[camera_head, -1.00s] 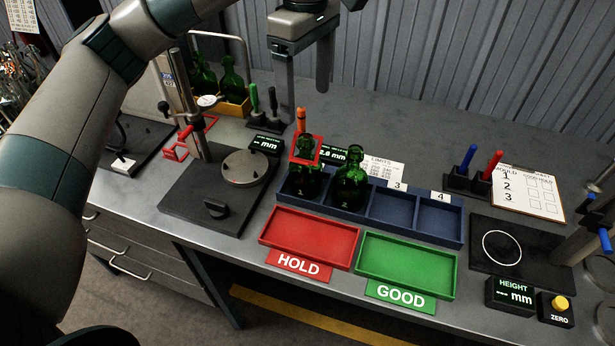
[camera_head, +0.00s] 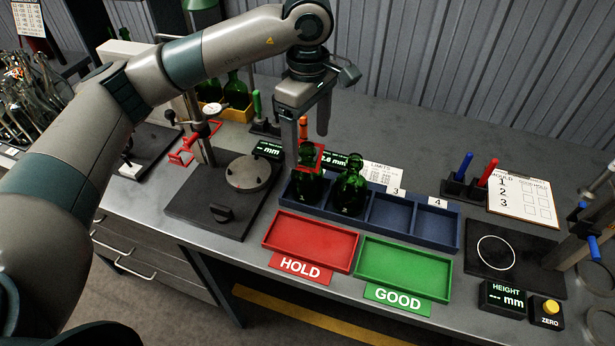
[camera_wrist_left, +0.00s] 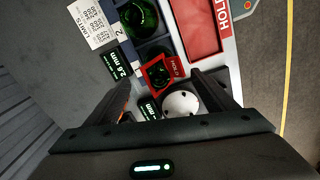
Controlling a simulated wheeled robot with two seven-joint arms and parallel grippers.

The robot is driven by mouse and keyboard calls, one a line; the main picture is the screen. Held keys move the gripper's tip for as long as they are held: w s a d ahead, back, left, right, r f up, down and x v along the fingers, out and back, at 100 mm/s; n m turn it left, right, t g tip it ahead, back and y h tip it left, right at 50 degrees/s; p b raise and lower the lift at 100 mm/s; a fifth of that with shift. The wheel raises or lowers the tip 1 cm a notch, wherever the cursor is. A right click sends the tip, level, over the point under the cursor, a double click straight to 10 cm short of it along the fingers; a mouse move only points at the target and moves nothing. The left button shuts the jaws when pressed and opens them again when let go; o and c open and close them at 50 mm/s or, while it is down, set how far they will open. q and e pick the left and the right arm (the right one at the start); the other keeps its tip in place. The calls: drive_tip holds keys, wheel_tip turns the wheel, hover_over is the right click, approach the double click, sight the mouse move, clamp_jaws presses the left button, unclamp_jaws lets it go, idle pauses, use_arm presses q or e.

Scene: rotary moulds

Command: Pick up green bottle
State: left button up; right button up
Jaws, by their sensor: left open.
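Two green bottles stand upright in a blue divided tray (camera_head: 428,238). The bottle in slot 1 (camera_head: 307,186) has a red tag around its neck; it shows from above in the left wrist view (camera_wrist_left: 158,74). The bottle in slot 2 (camera_head: 350,187) stands beside it, also in the left wrist view (camera_wrist_left: 139,17). My left gripper (camera_head: 309,142) points down just above the tagged bottle. In the left wrist view, its open fingers (camera_wrist_left: 168,95) lie either side of that bottle's line, with nothing between them. My right gripper is not in view.
A red HOLD tray (camera_head: 310,242) and a green GOOD tray (camera_head: 403,267) lie in front of the blue tray. A gauge stand with a round plate (camera_head: 248,173) is on the left. Orange, green, blue and red markers stand nearby. More bottles sit in a yellow crate (camera_head: 238,114).

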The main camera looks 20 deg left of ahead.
sight(308, 167)
use_arm(q)
wheel_tip(308, 167, down, 2)
drive_tip(key=shift+f+p, duration=0.2)
drive_tip(key=shift+p, duration=0.2)
drive_tip(key=shift+f, duration=0.65)
drive_tip(key=shift+f+p, duration=0.55)
drive_tip(key=shift+p, duration=0.25)
wheel_tip(308, 167, down, 3)
drive_tip(key=shift+r+p, duration=0.1)
drive_tip(key=shift+p, duration=0.8)
drive_tip(key=shift+f, duration=0.65)
drive_tip(key=shift+w, duration=0.1)
drive_tip(key=c, duration=1.8)
